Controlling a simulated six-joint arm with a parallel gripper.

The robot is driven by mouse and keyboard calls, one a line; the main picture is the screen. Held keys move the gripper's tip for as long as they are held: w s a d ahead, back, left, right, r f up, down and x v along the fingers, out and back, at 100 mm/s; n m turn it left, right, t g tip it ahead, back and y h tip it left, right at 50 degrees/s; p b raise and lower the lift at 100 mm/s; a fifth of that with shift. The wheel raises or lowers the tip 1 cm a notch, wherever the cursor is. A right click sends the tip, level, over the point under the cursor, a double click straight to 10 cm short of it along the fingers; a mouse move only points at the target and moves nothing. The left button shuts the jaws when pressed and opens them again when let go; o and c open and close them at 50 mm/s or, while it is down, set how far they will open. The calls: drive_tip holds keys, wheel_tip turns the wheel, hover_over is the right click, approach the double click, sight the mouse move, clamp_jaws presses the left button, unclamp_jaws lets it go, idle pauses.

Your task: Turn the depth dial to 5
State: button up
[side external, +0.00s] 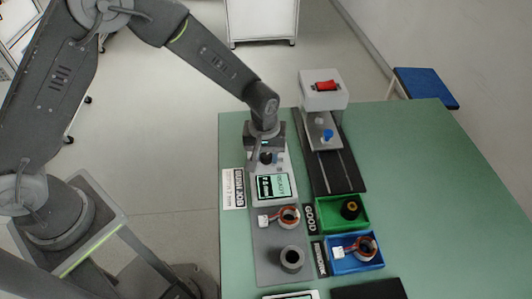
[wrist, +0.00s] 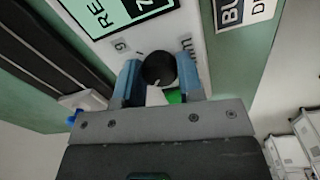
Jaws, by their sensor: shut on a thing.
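The depth dial is a round black knob (wrist: 159,69) with a white pointer mark on the white panel of the test unit. In the wrist view my gripper (wrist: 158,82) has its two blue-grey fingers on either side of the knob, shut on it. In the side view my gripper (side external: 265,155) points down at the upper end of the unit (side external: 274,182), and the dial is mostly hidden there. A lit screen (side external: 273,187) with dark text sits beside the dial. The numbers around the dial are partly covered, so its setting cannot be read.
A grey press (side external: 323,92) with a red top part stands to the right on a dark base. A green bin (side external: 330,222) and a blue bin (side external: 345,266) hold parts. A stator (side external: 289,217) and a grey ring (side external: 291,258) lie on the grey plate. The table's right side is clear.

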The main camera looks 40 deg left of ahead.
sight(264, 156)
drive_tip(key=o, duration=0.9)
drive_tip(key=r, duration=1.4)
drive_tip(key=shift+s+a, duration=0.15)
drive_tip(key=shift+a, duration=0.05)
drive_tip(key=s+a+r+m+t, duration=0.2)
drive_tip(key=s+a+r, duration=0.25)
drive_tip(key=r, duration=0.25)
drive_tip(key=s+a+r+m+t, duration=0.1)
drive_tip(key=s+a, duration=0.2)
drive_tip(key=s, duration=0.2)
drive_tip(key=s+a+r+m+t, duration=0.1)
drive_tip(key=s+a+r+m, duration=0.1)
drive_tip(key=s, duration=0.4)
drive_tip(key=s+a+r+m+t, duration=0.1)
drive_tip(key=s+a+r, duration=0.1)
drive_tip(key=s+a, duration=0.2)
drive_tip(key=shift+s+r+m, duration=0.2)
drive_tip(key=shift+s+m, duration=0.2)
drive_tip(key=shift+s, duration=0.4)
